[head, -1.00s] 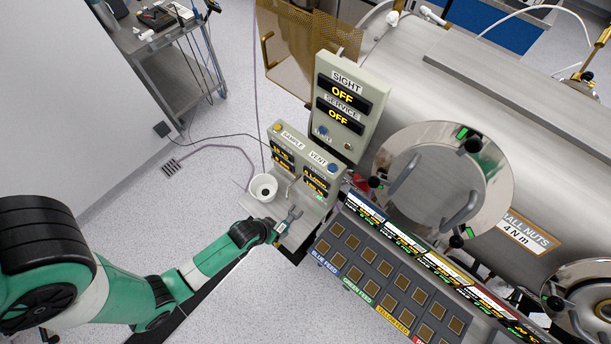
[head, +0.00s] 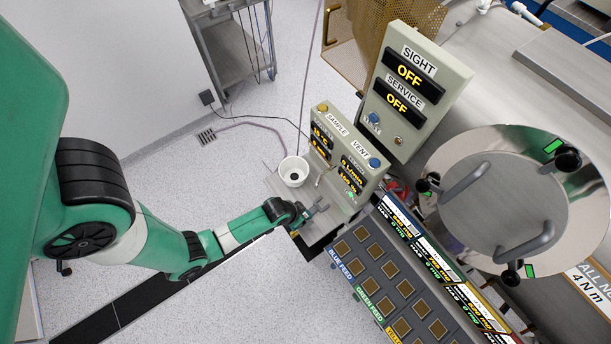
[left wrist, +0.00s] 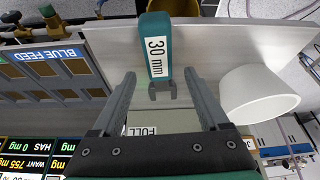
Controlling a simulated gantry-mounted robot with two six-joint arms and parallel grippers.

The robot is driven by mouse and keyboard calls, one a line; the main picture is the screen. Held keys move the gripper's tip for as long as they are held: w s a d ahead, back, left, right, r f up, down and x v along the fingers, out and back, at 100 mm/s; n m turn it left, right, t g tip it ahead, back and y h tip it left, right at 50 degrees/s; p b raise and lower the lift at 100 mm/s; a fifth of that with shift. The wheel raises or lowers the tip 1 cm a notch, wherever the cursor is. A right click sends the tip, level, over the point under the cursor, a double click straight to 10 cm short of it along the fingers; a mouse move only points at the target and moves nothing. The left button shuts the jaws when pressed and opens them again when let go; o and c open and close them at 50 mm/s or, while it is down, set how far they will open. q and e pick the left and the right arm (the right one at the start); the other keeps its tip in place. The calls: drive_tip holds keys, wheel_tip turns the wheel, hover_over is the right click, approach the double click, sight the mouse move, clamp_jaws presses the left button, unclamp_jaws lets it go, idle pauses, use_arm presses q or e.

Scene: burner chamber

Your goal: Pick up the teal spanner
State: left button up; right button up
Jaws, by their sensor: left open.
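The teal spanner (left wrist: 155,45) shows in the left wrist view with a teal handle marked "30 mm" and a grey forked end. It lies on a grey shelf (left wrist: 105,42). My left gripper (left wrist: 159,76) is open, with one finger on each side of the spanner's grey end. I cannot tell whether the fingers touch it. In the head view my left gripper (head: 317,208) is over the same small shelf, in front of the sample and vent panel. I cannot make out the spanner clearly there. My right gripper is not in view.
A white cup (head: 293,172) stands on the shelf beside my left gripper. The sample and vent panel (head: 341,155) rises behind it. A feed panel (head: 392,290) with several square pads is to the right. A steel chamber with a round door (head: 515,200) stands further right.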

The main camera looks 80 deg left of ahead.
use_arm(q)
drive_tip(key=shift+b+x, duration=0.3)
drive_tip(key=shift+x, duration=0.9)
drive_tip(key=shift+r, duration=0.1)
clamp_jaws()
